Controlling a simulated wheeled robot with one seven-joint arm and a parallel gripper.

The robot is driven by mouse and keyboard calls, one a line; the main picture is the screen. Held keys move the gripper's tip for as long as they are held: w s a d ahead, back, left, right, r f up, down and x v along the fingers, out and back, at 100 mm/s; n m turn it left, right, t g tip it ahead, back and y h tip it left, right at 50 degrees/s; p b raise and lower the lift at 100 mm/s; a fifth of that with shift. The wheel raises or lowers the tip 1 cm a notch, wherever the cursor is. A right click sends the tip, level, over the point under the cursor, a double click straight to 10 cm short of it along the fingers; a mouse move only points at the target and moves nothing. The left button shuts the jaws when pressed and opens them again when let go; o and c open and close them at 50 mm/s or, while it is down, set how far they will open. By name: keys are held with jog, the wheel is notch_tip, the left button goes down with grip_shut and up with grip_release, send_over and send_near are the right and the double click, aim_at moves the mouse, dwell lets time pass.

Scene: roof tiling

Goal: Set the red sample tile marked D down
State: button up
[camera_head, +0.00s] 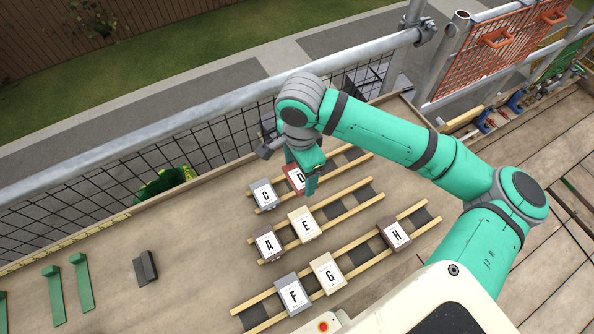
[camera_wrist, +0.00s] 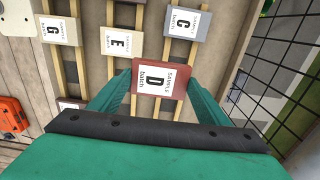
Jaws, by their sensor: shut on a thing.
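The red tile marked D (camera_head: 297,178) is between the fingers of my gripper (camera_head: 302,176), which is shut on it. In the wrist view the tile (camera_wrist: 160,82) sits label up between both green fingertips (camera_wrist: 160,90). It looks larger there than the other tiles, so it seems nearer the camera. In the head view it shows just right of the grey tile C (camera_head: 264,194), over the far pair of wooden rails (camera_head: 345,160). My gripper partly covers it. I cannot tell whether its underside touches the rails.
Cream tile E (camera_head: 304,224) and tile A (camera_head: 268,244) lie on the middle rails. Tiles F (camera_head: 292,294), G (camera_head: 327,273) and H (camera_head: 394,234) lie on the near rails. A mesh guardrail (camera_head: 215,115) runs behind the bench. A dark block (camera_head: 146,267) lies at left.

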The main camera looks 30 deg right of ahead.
aim_at(298, 173)
jog(key=w+f, duration=0.1)
jog(key=w+d+f, duration=0.1)
jog(key=f, duration=0.1)
jog(key=w+f, duration=0.1)
jog(key=f, duration=0.1)
jog(key=shift+w+d+f, duration=0.1)
jog(key=shift+w+d, duration=0.25)
jog(key=shift+d, duration=0.05)
jog(key=shift+w+d+f, duration=0.1)
jog(key=shift+w+f, duration=0.1)
jog(key=shift+f, duration=1.6)
jog(key=shift+f, duration=0.45)
jog(key=o, duration=1.2)
jog(key=shift+c, duration=0.2)
notch_tip(298, 173, up, 13)
jog(key=shift+f, duration=0.1)
